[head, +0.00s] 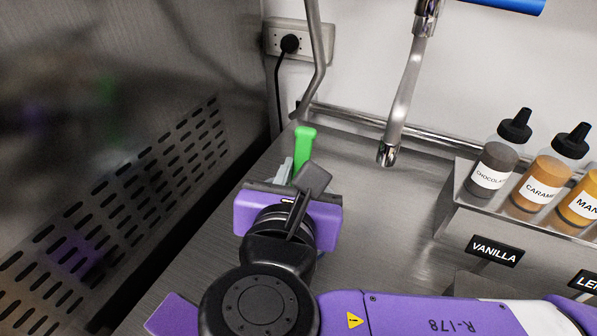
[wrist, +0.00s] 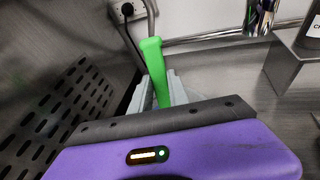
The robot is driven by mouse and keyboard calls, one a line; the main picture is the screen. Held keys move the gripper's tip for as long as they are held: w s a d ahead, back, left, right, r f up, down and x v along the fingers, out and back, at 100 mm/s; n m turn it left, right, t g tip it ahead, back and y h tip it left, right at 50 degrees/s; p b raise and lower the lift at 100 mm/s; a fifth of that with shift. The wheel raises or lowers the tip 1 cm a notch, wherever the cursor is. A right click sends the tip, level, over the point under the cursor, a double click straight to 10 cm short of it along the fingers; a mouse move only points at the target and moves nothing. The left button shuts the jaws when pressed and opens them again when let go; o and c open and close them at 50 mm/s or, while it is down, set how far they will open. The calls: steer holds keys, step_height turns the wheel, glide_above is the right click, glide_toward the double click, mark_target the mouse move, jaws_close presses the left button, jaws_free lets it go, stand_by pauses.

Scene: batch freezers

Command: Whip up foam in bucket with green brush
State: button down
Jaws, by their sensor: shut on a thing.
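The green brush (head: 303,147) shows as a green handle sticking up past my gripper in the head view. It also shows in the wrist view (wrist: 154,68), standing upright with a slight tilt between the grey fingers. My gripper (head: 285,171) is shut on the handle; the grey fingers flank it in the wrist view (wrist: 157,92). The brush's lower end is hidden behind my gripper. I see no bucket and no foam in either view; my gripper and arm cover part of the counter.
A perforated steel machine side (head: 150,180) stands close on the left. A metal tap (head: 398,110) hangs at the back. A steel rack (head: 455,215) with several sauce bottles is on the right. A power outlet (head: 290,40) is on the wall. The steel counter (head: 375,220) is bare between.

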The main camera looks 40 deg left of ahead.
steer(key=shift+w+a+r+p, duration=0.1)
steer(key=shift+w+r+p, duration=0.3)
steer(key=shift+r+p, duration=0.7)
steer(key=shift+w+a+r+p, duration=0.1)
steer(key=shift+w+r+p, duration=0.45)
steer(key=shift+r, duration=0.9)
steer(key=shift+w+a+r+p, duration=0.1)
steer(key=shift+w+r+p, duration=0.1)
steer(key=shift+r+p, duration=0.95)
steer(key=shift+r, duration=0.1)
steer(key=shift+r, duration=0.1)
step_height(320, 180, up, 5)
steer(key=p, duration=0.3)
steer(key=shift+p, duration=0.4)
